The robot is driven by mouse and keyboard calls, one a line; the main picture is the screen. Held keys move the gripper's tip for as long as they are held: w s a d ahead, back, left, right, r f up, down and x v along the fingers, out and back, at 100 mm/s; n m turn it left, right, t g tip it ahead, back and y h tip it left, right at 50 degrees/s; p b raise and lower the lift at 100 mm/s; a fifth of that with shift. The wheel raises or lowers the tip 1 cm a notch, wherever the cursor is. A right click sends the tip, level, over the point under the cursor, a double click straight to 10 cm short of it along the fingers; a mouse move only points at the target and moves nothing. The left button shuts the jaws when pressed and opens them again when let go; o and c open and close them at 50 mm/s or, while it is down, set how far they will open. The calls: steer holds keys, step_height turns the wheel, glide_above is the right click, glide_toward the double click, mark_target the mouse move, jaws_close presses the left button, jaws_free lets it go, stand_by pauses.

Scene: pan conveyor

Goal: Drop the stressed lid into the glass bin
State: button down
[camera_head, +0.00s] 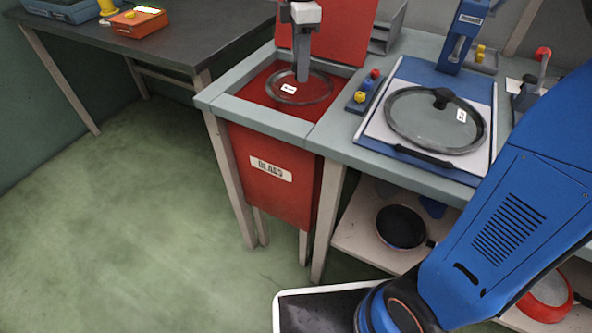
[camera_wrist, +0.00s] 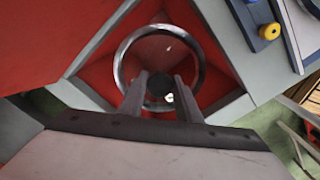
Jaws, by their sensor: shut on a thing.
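The glass bin (camera_head: 250,150) is a red box with a "GLASS" label, set into the grey bench with its top open. A round glass lid (camera_head: 318,94) with a metal rim and a small white label is over the bin's red opening, apparently at or just below its edge. My gripper (camera_head: 302,77) points down and is shut on the lid's dark knob. In the wrist view the lid (camera_wrist: 155,45) lies below the fingers (camera_wrist: 160,88), its ring framed by the bin's red inside (camera_wrist: 98,75).
A second glass lid (camera_head: 412,128) with a black knob lies on a blue-edged board (camera_head: 375,128) to the right. Colored buttons (camera_head: 361,97) sit between board and bin. Pans (camera_head: 402,228) stand on the shelf below.

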steer(key=shift+f, duration=0.55)
steer(key=c, duration=1.2)
jaws_free()
step_height(320, 180, up, 17)
steer(key=shift+r, duration=0.2)
